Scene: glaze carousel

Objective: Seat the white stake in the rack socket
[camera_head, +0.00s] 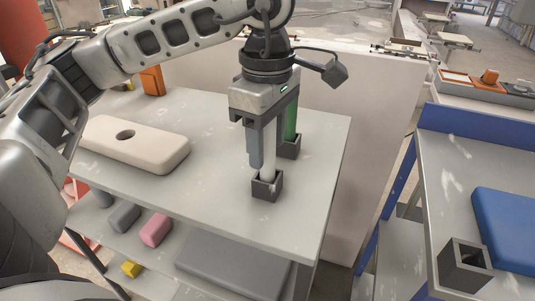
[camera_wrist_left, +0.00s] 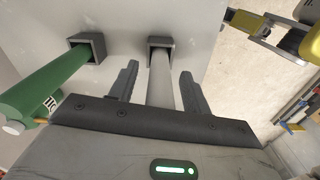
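The white stake (camera_head: 268,165) stands upright with its lower end inside a dark square socket (camera_head: 267,190) near the table's front right. My left gripper (camera_head: 262,160) is above that socket, pointing down, with its fingers around the stake. In the left wrist view, the stake (camera_wrist_left: 161,78) runs between the two fingers with a gap on each side, so the gripper (camera_wrist_left: 160,82) is open. The socket's rim (camera_wrist_left: 160,40) shows at the stake's far end. How deep the stake sits is hidden. My right gripper is not in view.
A green stake (camera_head: 291,118) stands in a second dark socket (camera_head: 290,150) close behind. A cream block with a hole (camera_head: 145,146) lies left on the table. On the right bench are an empty-looking dark square holder (camera_head: 464,270) and a blue block (camera_head: 510,228).

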